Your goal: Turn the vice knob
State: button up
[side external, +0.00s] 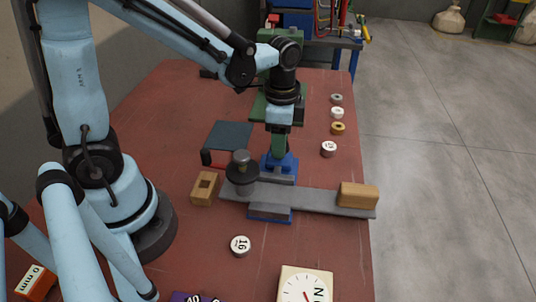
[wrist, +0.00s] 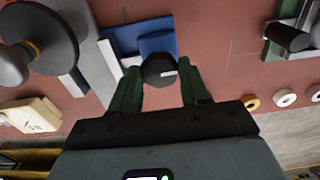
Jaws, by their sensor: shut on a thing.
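The blue vice (side external: 283,172) stands on the red table at the middle, by the far edge of a long grey bar. Its dark round knob (wrist: 158,68) shows in the wrist view, with a small pale mark on top and the vice's blue body (wrist: 158,44) behind it. My gripper (side external: 278,152) comes straight down over the vice. In the wrist view its two green fingers (wrist: 160,82) stand on both sides of the knob, shut on it. In the side view the fingers hide the knob, and how far it has turned cannot be told.
The grey bar (side external: 315,198) carries a dark round weight (side external: 242,171) at its left and a wooden block (side external: 358,196) at its right. A holed wooden block (side external: 205,188) and a dark-topped box (side external: 228,137) lie to the left. Several small discs line the right edge.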

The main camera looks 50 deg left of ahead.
jog(key=o, duration=1.1)
jog(key=shift+c, duration=0.2)
jog(key=shift+r, duration=0.15)
notch_tip(320, 180, up, 12)
